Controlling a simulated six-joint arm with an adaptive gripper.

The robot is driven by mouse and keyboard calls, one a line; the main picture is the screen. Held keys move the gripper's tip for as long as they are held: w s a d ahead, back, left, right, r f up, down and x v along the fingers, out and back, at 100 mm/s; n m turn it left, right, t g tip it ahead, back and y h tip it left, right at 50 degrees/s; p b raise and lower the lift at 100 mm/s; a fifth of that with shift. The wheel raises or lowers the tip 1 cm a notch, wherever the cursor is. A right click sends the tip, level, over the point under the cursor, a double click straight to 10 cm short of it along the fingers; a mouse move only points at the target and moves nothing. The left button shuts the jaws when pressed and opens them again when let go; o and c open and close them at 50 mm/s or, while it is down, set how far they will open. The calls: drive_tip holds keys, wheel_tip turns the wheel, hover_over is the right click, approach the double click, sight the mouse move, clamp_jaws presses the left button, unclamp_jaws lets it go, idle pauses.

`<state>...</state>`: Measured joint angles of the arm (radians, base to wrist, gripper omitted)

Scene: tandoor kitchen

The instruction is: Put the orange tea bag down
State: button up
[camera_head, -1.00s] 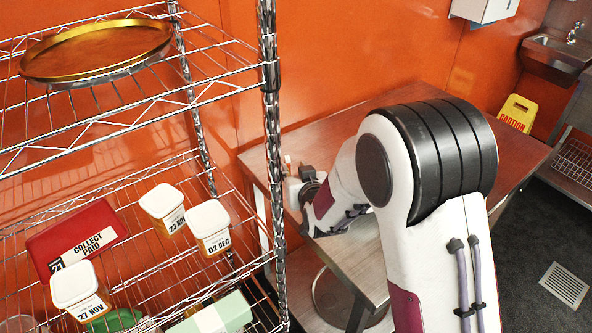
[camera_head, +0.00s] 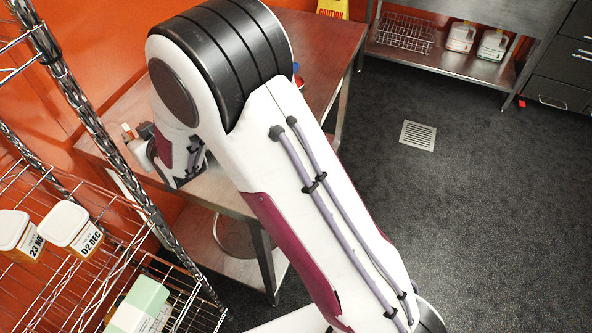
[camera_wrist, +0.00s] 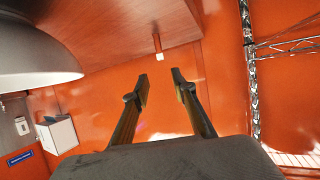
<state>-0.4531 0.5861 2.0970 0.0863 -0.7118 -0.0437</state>
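My gripper (camera_wrist: 160,82) shows in the wrist view with its two fingers apart and nothing visible between them. Beyond the fingertips, a small orange-brown thing with a white end (camera_wrist: 157,46) is at the wooden-looking table surface (camera_wrist: 110,28). I cannot tell whether it is the orange tea bag. In the head view, a small reddish and white thing (camera_head: 127,131) shows beside my wrist at the left end of the table (camera_head: 318,50). My arm hides much of the table, and the fingers are not clear there. No tea bag can be clearly made out.
A wire rack (camera_head: 95,125) with labelled tubs (camera_head: 72,222) and a pale green box (camera_head: 140,304) stands close on the left. An orange wall is behind the table. A yellow caution sign (camera_head: 333,8) is beyond it. The dark floor at right is open.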

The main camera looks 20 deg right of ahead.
drive_tip(key=s+d+r+m+g+h, duration=0.1)
drive_tip(key=s+d+r+g, duration=0.1)
drive_tip(key=s+d+r, duration=0.6)
drive_tip(key=s+d+r+m+g+h, duration=0.1)
drive_tip(key=s+d+r+h, duration=0.1)
drive_tip(key=s+d+r, duration=0.6)
drive_tip(key=s+d+f+m+g+h, duration=0.1)
drive_tip(key=s+d+g, duration=0.1)
drive_tip(key=s+d, duration=0.4)
drive_tip(key=s+d+f+m+g+h, duration=0.1)
drive_tip(key=s+d, duration=0.5)
drive_tip(key=s, duration=1.1)
drive_tip(key=shift+d+m+g, duration=0.15)
drive_tip(key=shift+m+g, duration=0.15)
drive_tip(key=shift+g, duration=0.1)
drive_tip(key=shift+s, duration=0.1)
